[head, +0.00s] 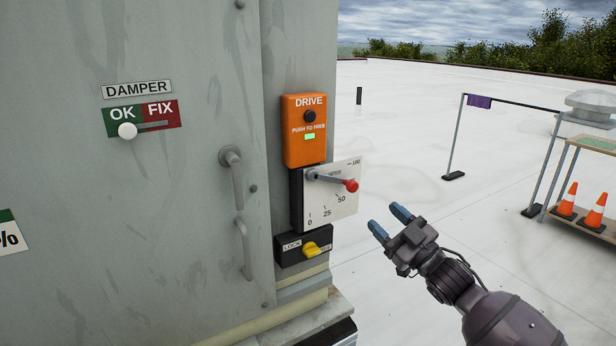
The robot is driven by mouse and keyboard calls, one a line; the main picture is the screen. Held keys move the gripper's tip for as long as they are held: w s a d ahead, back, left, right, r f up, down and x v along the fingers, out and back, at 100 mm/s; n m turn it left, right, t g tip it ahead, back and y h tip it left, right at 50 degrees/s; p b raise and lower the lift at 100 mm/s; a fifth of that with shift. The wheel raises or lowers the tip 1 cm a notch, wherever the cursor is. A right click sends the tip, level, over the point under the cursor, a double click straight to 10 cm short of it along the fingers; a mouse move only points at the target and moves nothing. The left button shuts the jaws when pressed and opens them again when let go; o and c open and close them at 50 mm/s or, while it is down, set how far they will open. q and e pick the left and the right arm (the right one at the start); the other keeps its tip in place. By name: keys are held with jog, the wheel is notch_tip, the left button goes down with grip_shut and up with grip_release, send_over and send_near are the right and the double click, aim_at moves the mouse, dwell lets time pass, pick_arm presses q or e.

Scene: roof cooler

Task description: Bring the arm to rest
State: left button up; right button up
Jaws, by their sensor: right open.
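My right gripper (390,222) is in the head view at the lower right, with its arm coming in from the bottom right corner. Its two blue-tipped fingers are apart and nothing is between them. It is in free air to the right of the control panels and touches nothing that I can see. Left of it are the white dial plate (344,204) with a red-knobbed lever (350,185), and the black lock plate with a yellow knob (311,249). My left gripper is not in view.
The grey cooler cabinet (190,220) fills the left, with a door handle (237,190), a DAMPER slider (127,131) and an orange DRIVE box (305,147). A rail (455,135) and a shelf with orange cones (567,198) stand at the right. The white roof between is clear.

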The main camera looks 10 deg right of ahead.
jog(key=s+f+m+g+h, duration=0.25)
jog(key=s+f+h, duration=0.2)
jog(key=f, duration=0.55)
jog(key=s+f+m+g+h, duration=0.1)
jog(key=s+f+m+h, duration=0.25)
jog(key=s+f, duration=0.45)
jog(key=s+f+m+g+h, duration=0.3)
jog(key=s+f+g, duration=0.1)
jog(key=s+f, duration=1.1)
jog(key=shift+s+d+m, duration=0.35)
jog(key=shift+s+m, duration=0.05)
jog(key=shift+s, duration=0.7)
